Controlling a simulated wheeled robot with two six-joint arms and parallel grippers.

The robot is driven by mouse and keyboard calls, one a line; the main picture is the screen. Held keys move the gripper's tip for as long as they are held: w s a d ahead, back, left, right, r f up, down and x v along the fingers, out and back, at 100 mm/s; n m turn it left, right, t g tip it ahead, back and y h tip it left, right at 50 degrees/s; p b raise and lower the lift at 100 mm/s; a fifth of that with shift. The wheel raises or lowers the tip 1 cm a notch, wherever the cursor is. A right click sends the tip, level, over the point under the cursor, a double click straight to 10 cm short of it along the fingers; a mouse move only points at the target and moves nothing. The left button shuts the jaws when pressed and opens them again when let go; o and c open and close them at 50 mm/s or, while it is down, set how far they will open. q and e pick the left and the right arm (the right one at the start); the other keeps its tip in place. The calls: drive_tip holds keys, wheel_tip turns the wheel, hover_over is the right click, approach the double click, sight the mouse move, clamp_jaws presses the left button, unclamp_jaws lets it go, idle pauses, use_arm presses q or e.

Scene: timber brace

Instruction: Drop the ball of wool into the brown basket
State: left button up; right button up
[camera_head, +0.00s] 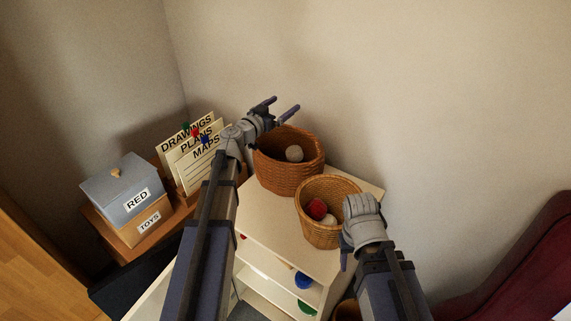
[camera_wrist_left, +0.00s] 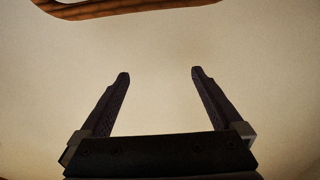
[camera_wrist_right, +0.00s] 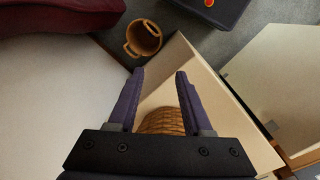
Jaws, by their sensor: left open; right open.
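The brown basket (camera_head: 290,178) stands at the back of a white shelf unit, with a pale round ball (camera_head: 294,153) inside. A lighter tan basket (camera_head: 322,233) stands in front of it, holding a red ball (camera_head: 316,209) and a pale one; I cannot tell which ball is wool. My left gripper (camera_head: 284,104) is open and empty, above and behind the brown basket's left rim; its wrist view shows bare wall between the fingers (camera_wrist_left: 160,75). My right gripper is beside the tan basket's right side, open and empty in its wrist view (camera_wrist_right: 160,75).
The white shelf top (camera_head: 262,222) is partly bare. A box labelled RED (camera_head: 121,190) sits on a TOYS box (camera_head: 137,230) at left, beside upright labelled folders (camera_head: 196,165). A small basket (camera_wrist_right: 144,38) stands on the floor. A dark red seat (camera_head: 520,262) is at right.

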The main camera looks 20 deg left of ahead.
use_arm(q)
drive_tip(key=v, duration=0.7)
drive_tip(key=shift+s, duration=0.35)
drive_tip(key=shift+a, duration=0.1)
